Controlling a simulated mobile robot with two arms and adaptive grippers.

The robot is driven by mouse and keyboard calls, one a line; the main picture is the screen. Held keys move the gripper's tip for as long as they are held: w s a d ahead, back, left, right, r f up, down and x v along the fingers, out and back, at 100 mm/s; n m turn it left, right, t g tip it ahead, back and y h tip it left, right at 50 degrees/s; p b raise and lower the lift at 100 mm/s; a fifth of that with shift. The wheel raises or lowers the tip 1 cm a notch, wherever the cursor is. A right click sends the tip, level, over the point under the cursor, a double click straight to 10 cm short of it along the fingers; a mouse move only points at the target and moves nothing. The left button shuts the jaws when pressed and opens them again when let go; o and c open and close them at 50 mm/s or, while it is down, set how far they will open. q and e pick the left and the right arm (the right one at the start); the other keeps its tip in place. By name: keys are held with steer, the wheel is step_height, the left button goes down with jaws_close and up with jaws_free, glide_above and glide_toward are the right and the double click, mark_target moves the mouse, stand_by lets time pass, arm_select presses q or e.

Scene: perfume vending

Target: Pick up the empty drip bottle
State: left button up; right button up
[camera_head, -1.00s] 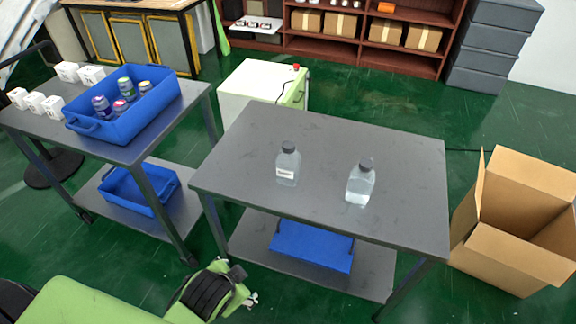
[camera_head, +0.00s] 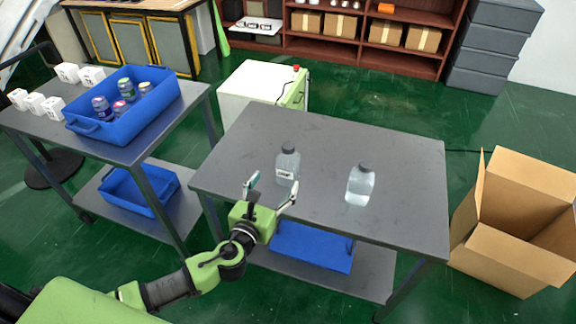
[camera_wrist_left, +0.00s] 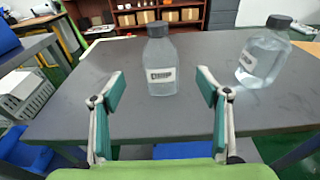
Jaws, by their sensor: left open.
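Two clear bottles with dark caps stand upright on the grey table. The left bottle (camera_head: 287,166) has a white label and looks empty, though I cannot be sure. The right bottle (camera_head: 360,185) seems to hold clear liquid. My left gripper (camera_head: 272,189) is open at the table's front edge, just in front of the left bottle and not around it. In the left wrist view the left bottle (camera_wrist_left: 161,62) stands beyond and between the open fingers (camera_wrist_left: 160,92), and the right bottle (camera_wrist_left: 263,52) is off to the right. My right gripper is not in view.
The grey table (camera_head: 330,140) is otherwise clear. A blue bin (camera_head: 312,247) sits on its lower shelf. A cart at left holds a blue crate (camera_head: 150,115) with several small bottles, beside white boxes (camera_head: 67,72). An open cardboard box (camera_head: 515,250) stands at right.

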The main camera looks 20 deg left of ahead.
mark_target(288, 160)
arm_select(q)
steer(key=w, duration=0.4)
steer(key=w+f, duration=0.1)
steer(key=w, duration=0.6)
steer(key=shift+w+d+f, duration=0.2)
steer(key=shift+w+f, duration=0.1)
steer(key=shift+f, duration=0.05)
steer(key=c, duration=1.2)
